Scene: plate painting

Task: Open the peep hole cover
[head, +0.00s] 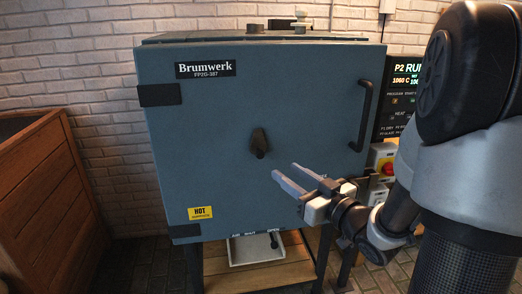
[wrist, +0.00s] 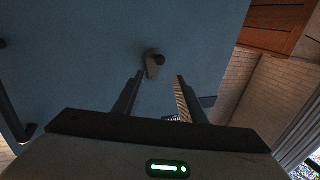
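The peep hole cover (head: 259,143) is a small dark teardrop-shaped piece with a knob, in the middle of the blue-grey kiln door (head: 215,105). In the wrist view the cover (wrist: 153,70) lies ahead of my fingertips, near the gap between them. My gripper (head: 287,179) is open and empty, in front of the door, below and to the right of the cover. In the wrist view my gripper's two fingers (wrist: 160,76) stand apart, not touching the cover. Whether the hole behind the cover shows cannot be told.
A door handle (head: 364,115) is at the door's right edge. A control panel (head: 403,95) and a red-yellow switch (head: 384,165) stand at the right. A lever (head: 273,240) and white tray (head: 256,249) are below the door. A wooden crate (head: 35,200) is at left.

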